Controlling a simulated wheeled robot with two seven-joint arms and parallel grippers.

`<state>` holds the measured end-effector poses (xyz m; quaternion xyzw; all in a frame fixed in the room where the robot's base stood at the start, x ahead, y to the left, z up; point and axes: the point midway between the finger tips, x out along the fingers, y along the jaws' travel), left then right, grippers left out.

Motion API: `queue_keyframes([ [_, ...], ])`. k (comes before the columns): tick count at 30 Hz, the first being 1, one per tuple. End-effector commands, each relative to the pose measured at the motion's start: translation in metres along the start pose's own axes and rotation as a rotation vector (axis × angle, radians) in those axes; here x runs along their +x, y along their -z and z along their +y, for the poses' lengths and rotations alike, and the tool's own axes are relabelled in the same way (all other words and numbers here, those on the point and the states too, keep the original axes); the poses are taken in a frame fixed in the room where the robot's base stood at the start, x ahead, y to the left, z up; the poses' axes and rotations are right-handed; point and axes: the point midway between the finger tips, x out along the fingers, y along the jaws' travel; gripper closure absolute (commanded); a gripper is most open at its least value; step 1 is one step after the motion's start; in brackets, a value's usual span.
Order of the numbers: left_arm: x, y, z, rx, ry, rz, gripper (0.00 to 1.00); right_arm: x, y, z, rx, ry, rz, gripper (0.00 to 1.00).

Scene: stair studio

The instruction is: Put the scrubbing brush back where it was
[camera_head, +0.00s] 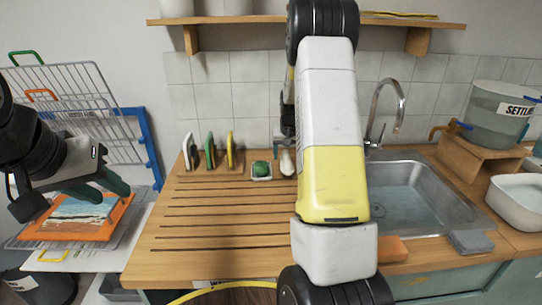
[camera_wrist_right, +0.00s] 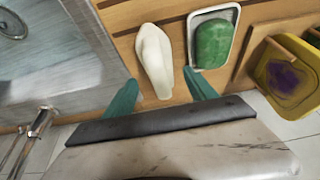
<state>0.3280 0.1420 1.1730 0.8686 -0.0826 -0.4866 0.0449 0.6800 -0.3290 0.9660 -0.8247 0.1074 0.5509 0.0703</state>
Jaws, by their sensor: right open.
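A pale, rounded oblong (camera_wrist_right: 155,58) that looks like the scrubbing brush lies on the wooden worktop. It also shows in the head view (camera_head: 287,162), beside my right arm. My right gripper (camera_wrist_right: 162,92) is open and empty, its two green fingers apart and pointing toward the near end of the oblong, which lies between their lines. I cannot tell if they touch it. In the head view my right arm mostly hides this gripper. My left gripper (camera_head: 102,187) is over an orange-framed picture at the far left; its finger gap is unclear.
A green block (camera_wrist_right: 213,43) sits in a small white dish beside the oblong. Upright coloured pieces (camera_head: 210,150) stand further left. The sink (camera_head: 415,200) and tap (camera_head: 385,110) are to the right. The grooved worktop (camera_head: 205,225) at front left is clear.

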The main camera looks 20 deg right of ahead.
Motion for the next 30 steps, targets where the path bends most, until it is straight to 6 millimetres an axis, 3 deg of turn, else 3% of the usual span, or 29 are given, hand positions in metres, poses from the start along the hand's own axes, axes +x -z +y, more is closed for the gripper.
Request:
queue_keyframes([
  [6, 0.000, 0.000, 0.000, 0.000, 0.000, 0.000, 0.64, -0.046, 0.000, -0.001, -0.002, 0.001, 0.003, 0.35],
  [14, 0.000, 0.000, 0.000, 0.000, 0.000, 0.000, 0.64, -0.074, -0.001, -0.002, 0.001, 0.006, 0.002, 0.35],
  [17, 0.000, 0.000, 0.000, 0.000, 0.000, 0.000, 0.64, -0.096, -0.008, -0.010, -0.001, 0.030, 0.009, 0.35],
  [23, 0.000, 0.000, 0.000, 0.000, 0.000, 0.000, 0.64, -0.181, -0.048, -0.041, -0.025, 0.130, 0.038, 0.35],
  [30, 0.000, 0.000, 0.000, 0.000, 0.000, 0.000, 0.64, -0.273, -0.131, -0.073, -0.099, 0.238, 0.073, 0.35],
])
